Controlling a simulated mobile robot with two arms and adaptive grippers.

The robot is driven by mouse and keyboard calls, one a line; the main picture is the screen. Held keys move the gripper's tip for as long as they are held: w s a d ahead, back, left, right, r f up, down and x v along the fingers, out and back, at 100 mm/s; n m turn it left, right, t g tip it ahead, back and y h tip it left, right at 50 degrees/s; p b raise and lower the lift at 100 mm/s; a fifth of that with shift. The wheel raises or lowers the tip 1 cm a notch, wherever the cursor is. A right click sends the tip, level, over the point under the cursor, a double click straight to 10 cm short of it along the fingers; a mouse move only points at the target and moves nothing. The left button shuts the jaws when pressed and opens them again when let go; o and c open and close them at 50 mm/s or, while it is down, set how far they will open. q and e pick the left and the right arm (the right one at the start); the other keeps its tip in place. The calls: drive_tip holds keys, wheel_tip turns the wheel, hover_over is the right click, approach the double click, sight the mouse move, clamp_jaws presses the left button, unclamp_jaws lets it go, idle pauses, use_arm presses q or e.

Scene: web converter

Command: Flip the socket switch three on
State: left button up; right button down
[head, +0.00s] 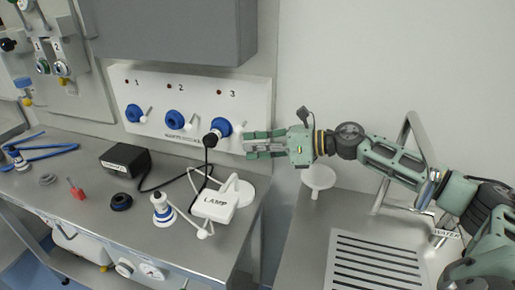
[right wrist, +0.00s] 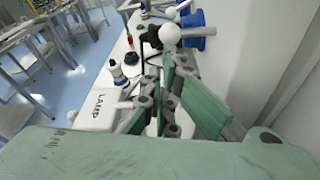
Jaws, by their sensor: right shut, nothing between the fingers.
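A white socket panel (head: 160,95) on the wall carries three blue sockets marked 1, 2 and 3. White switch levers stand right of sockets one (head: 149,112) and two (head: 192,122). Socket three (head: 221,126) has a black plug (head: 211,139) at it with a black cable hanging down. My right gripper (head: 246,144) is shut and empty, just right of socket three, and covers most of switch three. In the right wrist view a white ball-ended lever (right wrist: 170,34) shows beyond the fingers, near a blue socket (right wrist: 193,24). The left gripper is not in view.
A white lamp (head: 214,203) stands on the steel bench below the panel. A black adapter box (head: 126,160), a red item (head: 76,190) and a black ring (head: 121,201) lie further left. A sink drainer (head: 375,262) and tap (head: 400,150) are at right.

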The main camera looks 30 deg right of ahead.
drive_tip(key=shift+s+a+r+m+g+y+p, duration=0.15)
drive_tip(key=shift+r+m+y+p, duration=0.1)
drive_tip(key=shift+r+m, duration=0.3)
drive_tip(key=shift+s+a+r+m+g+y+p, duration=0.15)
drive_tip(key=shift+r+m+y+p, duration=0.15)
drive_tip(key=shift+m, duration=0.35)
drive_tip(key=shift+w, duration=0.1)
